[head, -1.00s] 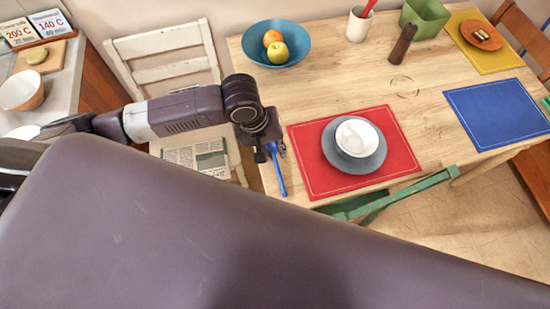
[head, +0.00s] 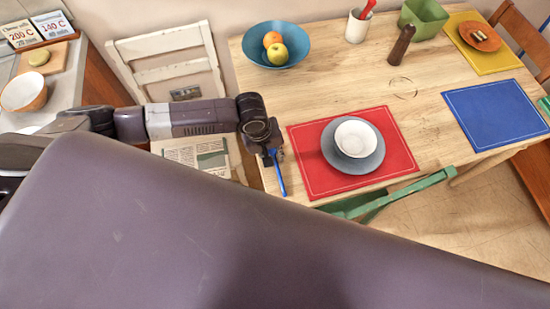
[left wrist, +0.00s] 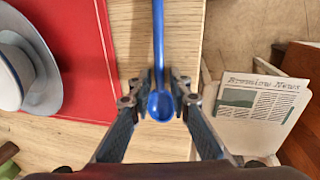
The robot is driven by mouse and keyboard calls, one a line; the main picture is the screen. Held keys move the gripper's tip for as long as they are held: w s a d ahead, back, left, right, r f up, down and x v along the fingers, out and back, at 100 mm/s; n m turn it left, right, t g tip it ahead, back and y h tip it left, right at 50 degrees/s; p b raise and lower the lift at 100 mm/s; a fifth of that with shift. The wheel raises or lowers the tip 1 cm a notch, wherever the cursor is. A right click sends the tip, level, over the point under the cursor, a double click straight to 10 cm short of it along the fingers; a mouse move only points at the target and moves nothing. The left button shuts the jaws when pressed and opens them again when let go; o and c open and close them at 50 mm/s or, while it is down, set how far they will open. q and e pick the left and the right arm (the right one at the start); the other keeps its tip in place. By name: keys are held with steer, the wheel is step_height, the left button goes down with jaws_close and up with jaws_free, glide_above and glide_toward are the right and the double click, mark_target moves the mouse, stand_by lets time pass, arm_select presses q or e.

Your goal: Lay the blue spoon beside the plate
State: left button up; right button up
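The blue spoon (head: 281,182) is at the left edge of the table, beside the red placemat, its handle pointing to the front. In the left wrist view its bowl (left wrist: 161,104) is between my left fingers and its handle runs away past the fingertips. My left gripper (head: 270,157) is closed around the spoon near its bowl; it also shows in the left wrist view (left wrist: 159,78). I cannot tell whether the spoon touches the wood. The grey-blue plate (head: 356,168) sits on the placemat, right of the spoon. My right gripper is not in view.
A white bowl (head: 357,138) stands on the plate. The red placemat (head: 312,181) lies under it. A green chair (head: 420,187) is at the front edge and a white chair (head: 160,47) at the left. A newspaper (head: 190,152) lies left of the table. The fruit bowl (head: 295,53) is further back.

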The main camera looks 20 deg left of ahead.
arm_select(q)
jaws_close()
steer(key=shift+r, duration=0.15)
